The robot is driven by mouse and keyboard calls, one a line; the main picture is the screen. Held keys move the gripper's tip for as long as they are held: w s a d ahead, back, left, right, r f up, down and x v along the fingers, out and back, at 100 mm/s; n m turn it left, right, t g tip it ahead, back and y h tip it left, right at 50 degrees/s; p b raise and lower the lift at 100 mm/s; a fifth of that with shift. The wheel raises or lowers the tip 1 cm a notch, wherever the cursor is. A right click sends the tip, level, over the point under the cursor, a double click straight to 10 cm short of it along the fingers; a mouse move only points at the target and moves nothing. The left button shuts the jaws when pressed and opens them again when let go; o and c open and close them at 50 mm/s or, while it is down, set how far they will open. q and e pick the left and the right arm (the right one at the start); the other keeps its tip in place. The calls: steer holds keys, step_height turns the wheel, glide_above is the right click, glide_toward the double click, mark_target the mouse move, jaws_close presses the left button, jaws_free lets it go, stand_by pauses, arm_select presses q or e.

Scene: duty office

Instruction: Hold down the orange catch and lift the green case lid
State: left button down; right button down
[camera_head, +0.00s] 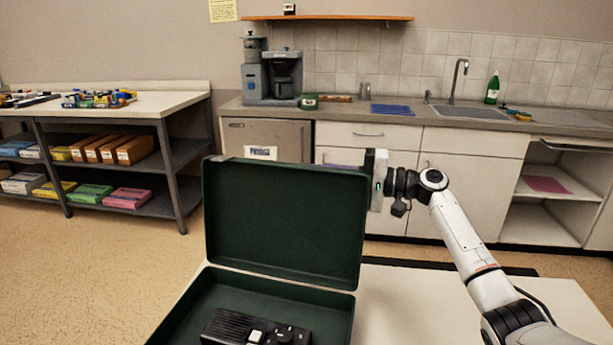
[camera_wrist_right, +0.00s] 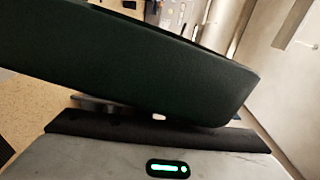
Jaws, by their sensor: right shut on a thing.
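The green case (camera_head: 290,282) stands on a pale table with its lid (camera_head: 284,215) swung up to about upright. My right gripper (camera_head: 369,168) is at the upper right edge of the lid and shut on it. In the right wrist view the lid (camera_wrist_right: 140,65) crosses the picture as a dark green slab, pressed close to the gripper's black finger pad. The orange catch does not show in either view. My left gripper is out of view.
A black device (camera_head: 257,330) with a pale button lies inside the case. The white tabletop (camera_head: 410,310) right of the case is bare, under my right arm. Behind are a kitchen counter (camera_head: 345,116) with a coffee maker (camera_head: 283,77) and a shelved workbench (camera_head: 150,104).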

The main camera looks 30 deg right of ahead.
mark_target(366, 180)
steer(key=shift+f, duration=0.15)
steer(key=c, duration=1.8)
jaws_free()
steer(key=shift+d, duration=0.1)
steer(key=shift+c, duration=0.2)
steer(key=b+v, duration=0.1)
steer(key=v, duration=0.9)
steer(key=shift+b, duration=0.3)
steer(key=shift+s, duration=0.1)
